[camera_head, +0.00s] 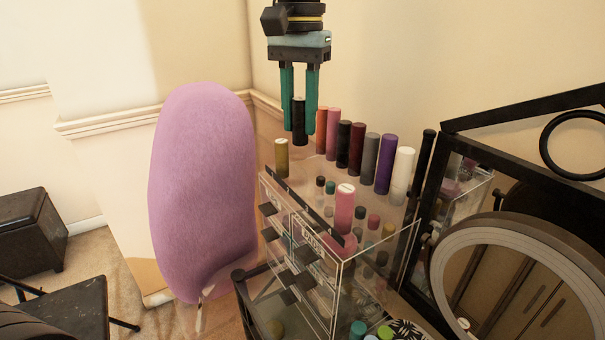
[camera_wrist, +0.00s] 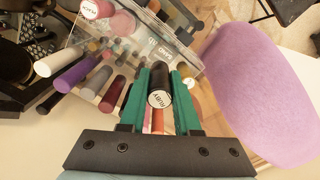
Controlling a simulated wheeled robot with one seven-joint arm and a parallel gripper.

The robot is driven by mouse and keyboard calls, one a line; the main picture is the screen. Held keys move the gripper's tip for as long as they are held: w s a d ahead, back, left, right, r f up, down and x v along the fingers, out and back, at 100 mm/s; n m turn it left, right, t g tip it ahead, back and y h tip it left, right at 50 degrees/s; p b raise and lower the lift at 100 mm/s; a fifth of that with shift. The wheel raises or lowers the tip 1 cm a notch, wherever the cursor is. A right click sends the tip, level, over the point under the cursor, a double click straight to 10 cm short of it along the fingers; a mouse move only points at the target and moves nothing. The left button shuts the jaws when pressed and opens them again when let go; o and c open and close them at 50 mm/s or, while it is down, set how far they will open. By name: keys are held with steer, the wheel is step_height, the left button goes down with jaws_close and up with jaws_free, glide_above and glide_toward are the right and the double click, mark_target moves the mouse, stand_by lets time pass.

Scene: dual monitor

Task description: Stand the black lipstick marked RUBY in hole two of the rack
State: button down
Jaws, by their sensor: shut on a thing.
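My gripper (camera_head: 298,128) is shut on the black lipstick (camera_head: 299,115), which hangs upright between the teal fingers. In the wrist view, the gripper (camera_wrist: 162,98) has the lipstick's white end label (camera_wrist: 160,98) facing the camera, reading RUBY. The clear rack (camera_head: 337,268) is below, with a dark strip along its front top edge. A gold lipstick (camera_head: 281,160) stands at its left end and a pink one (camera_head: 345,208) further right along the front. The held lipstick appears above the rack, behind the gold one. Hole numbers are too small to read.
A row of lipsticks, including orange (camera_head: 321,130), purple (camera_head: 385,165) and white (camera_head: 402,175), stands just right of my gripper. A large purple rounded object (camera_head: 203,190) is at left. A round mirror (camera_head: 520,280) and black frame stand at right.

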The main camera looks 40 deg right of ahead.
mark_target(300, 99)
step_height(300, 99, down, 9)
steer(key=shift+p, duration=0.75)
steer(key=c, duration=0.6)
jaws_free()
step_height(300, 99, up, 12)
steer(key=shift+r+b, duration=0.1)
steer(key=shift+b, duration=0.7)
steer(key=w+a+f+n, duration=0.3)
steer(key=w+a+f, duration=0.3)
steer(key=w+a, duration=0.25)
steer(key=w+a+f+n, duration=0.1)
steer(key=a+f, duration=0.3)
steer(key=a, duration=0.5)
steer(key=w+a+f+n+t, duration=0.1)
steer(key=a+f+n, duration=0.3)
steer(key=a, duration=0.4)
steer(key=w+a+f+n, duration=0.2)
steer(key=a+f, duration=0.4)
steer(key=a, duration=0.3)
steer(key=shift+w+a+n+t, duration=0.2)
steer(key=shift+a+n+t, duration=0.1)
steer(key=shift+a+n, duration=0.1)
